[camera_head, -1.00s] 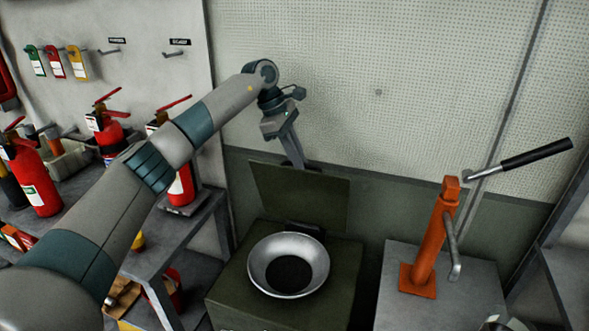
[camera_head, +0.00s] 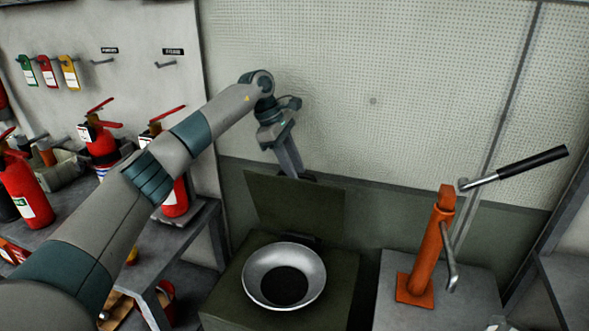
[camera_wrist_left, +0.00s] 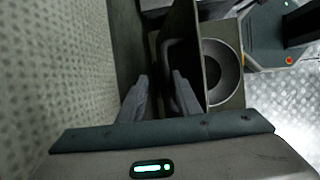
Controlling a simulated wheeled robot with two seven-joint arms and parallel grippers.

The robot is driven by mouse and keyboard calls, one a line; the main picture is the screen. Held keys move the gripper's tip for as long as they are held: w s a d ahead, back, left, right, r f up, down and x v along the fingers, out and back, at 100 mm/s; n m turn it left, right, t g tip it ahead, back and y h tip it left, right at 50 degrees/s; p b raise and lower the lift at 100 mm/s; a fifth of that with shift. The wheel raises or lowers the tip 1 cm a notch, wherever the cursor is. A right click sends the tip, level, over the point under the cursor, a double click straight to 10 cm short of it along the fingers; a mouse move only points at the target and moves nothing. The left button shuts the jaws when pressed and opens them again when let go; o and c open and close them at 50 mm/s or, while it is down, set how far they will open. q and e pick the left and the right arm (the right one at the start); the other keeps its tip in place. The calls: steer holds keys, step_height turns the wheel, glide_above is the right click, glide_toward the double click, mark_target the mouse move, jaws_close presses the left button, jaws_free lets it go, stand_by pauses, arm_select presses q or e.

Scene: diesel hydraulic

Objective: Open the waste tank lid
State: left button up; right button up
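The waste tank (camera_head: 222,308) is a dark green box with a round metal funnel (camera_head: 309,259) in its top. Its flat green lid (camera_head: 295,212) stands raised, roughly upright, at the tank's back edge. My left gripper (camera_head: 295,176) is at the lid's top edge, its fingertips partly hidden behind it. In the left wrist view, the two fingers of my left gripper (camera_wrist_left: 160,88) are apart, and the lid (camera_wrist_left: 188,45) stands edge-on just right of them, with the funnel (camera_wrist_left: 236,72) beyond. Whether a finger touches the lid is unclear. My right gripper is not in view.
An orange hand pump (camera_head: 430,250) with a black-gripped lever (camera_head: 532,158) stands on a grey cabinet to the right. Red fire extinguishers (camera_head: 25,190) stand on a grey bench at left. A perforated wall (camera_head: 400,60) rises close behind the tank.

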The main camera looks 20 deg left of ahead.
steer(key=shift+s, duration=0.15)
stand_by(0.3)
arm_select(q)
steer(key=shift+r, duration=0.1)
